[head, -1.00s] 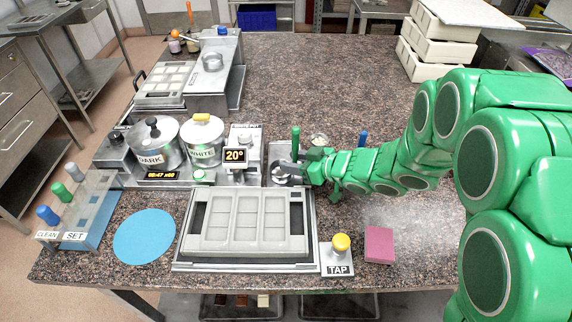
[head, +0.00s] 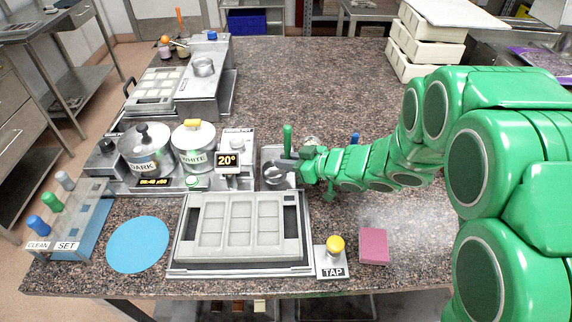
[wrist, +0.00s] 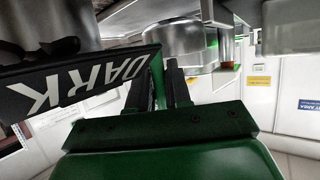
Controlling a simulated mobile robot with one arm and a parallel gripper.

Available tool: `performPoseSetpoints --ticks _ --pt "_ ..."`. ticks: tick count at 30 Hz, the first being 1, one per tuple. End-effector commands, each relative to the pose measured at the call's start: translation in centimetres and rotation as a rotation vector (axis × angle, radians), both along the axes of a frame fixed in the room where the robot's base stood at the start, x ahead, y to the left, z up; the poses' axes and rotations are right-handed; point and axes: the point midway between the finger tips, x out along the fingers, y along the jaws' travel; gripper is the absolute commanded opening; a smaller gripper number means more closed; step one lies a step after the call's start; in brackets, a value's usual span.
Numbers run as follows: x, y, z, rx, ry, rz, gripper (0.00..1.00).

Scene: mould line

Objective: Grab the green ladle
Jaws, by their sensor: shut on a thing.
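My gripper (head: 287,166) reaches in from the right, at the lower part of this handle. It is shut on the ladle. The ladle's bowl is hidden.
A blue handle (head: 355,138) stands behind my arm. The DARK pot (head: 146,152) and WHITE pot (head: 194,148) are to the left. A grey mould (head: 240,224) lies in front, near the TAP button (head: 335,245) and a pink block (head: 374,246). The worktop's far middle is clear.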

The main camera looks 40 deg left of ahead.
Motion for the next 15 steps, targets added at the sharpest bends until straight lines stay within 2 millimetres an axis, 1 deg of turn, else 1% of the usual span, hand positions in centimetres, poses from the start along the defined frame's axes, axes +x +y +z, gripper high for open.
performPoseSetpoints --ticks 3,15 --pt "0.1 0.0 1.9 0.003 -0.006 0.0 0.0" --pt "-1.9 -2.9 5.9 0.003 -0.003 -0.001 0.0"
